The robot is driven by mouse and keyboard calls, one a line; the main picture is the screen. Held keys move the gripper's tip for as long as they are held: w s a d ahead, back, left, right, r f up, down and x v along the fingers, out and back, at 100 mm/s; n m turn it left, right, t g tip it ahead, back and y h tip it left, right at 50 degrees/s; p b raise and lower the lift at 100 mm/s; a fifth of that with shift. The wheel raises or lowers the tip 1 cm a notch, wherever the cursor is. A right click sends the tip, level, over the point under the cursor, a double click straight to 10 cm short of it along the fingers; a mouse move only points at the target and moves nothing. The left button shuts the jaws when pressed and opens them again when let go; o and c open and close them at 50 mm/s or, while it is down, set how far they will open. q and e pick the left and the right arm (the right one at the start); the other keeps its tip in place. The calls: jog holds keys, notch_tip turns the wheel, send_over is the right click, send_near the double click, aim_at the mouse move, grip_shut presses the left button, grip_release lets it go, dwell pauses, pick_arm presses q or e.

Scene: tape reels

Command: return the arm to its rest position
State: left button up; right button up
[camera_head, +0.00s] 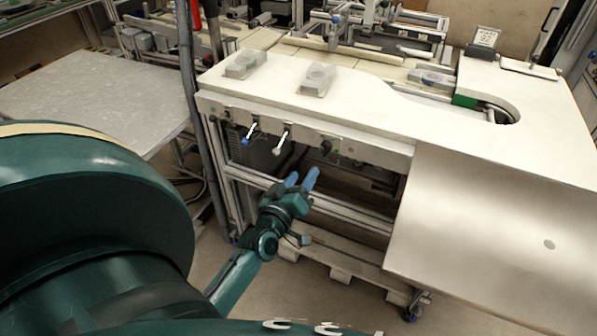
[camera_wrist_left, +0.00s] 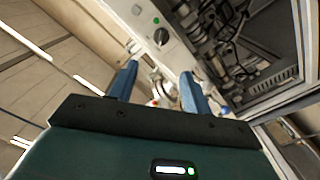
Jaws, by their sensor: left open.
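My left gripper (camera_head: 302,180) is open and empty, with two blue fingers apart. In the head view it is low in front of the workbench (camera_head: 480,150), below the tabletop's front edge and apart from it. My left arm reaches it from the lower left. In the left wrist view the gripper (camera_wrist_left: 158,88) shows its two fingers spread with nothing between them. My right gripper is not in view.
Clear cases (camera_head: 317,79) and (camera_head: 241,64) lie on the bench top, with another case (camera_head: 430,77) by the curved slot. A grey table (camera_head: 95,100) stands at left. A vertical pole (camera_head: 187,100) is near the bench's left corner. The floor in front is free.

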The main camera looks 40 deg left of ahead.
pick_arm(q)
jog(key=shift+s+d, duration=0.2)
jog(key=shift+s, duration=0.45)
jog(key=shift+d, duration=0.1)
jog(key=s+d+f+m+g+h, duration=0.1)
jog(key=s+d+f+m+h, duration=0.1)
jog(key=d+m, duration=0.1)
jog(key=s+d+f+m+g+h, duration=0.1)
jog(key=d+f+m+h, duration=0.1)
jog(key=d, duration=0.3)
jog(key=shift+s+d+f+m+h, duration=0.25)
jog(key=shift+s+d+m+h, duration=0.1)
jog(key=shift+m+h, duration=0.15)
jog(key=s+d+f+m+g+h, duration=0.1)
jog(key=s+d+f+m, duration=0.1)
jog(key=s+d, duration=0.1)
jog(key=s+d+f+m+g, duration=0.2)
jog(key=s+d, duration=0.1)
jog(key=s, duration=0.1)
jog(key=s+d+f+m+g+h, duration=0.1)
jog(key=s+d+m, duration=0.1)
jog(key=s+d, duration=0.1)
jog(key=shift+s+d+f+m+g+h, duration=0.3)
jog(key=shift+d+f+m+g, duration=0.1)
jog(key=shift+d, duration=0.1)
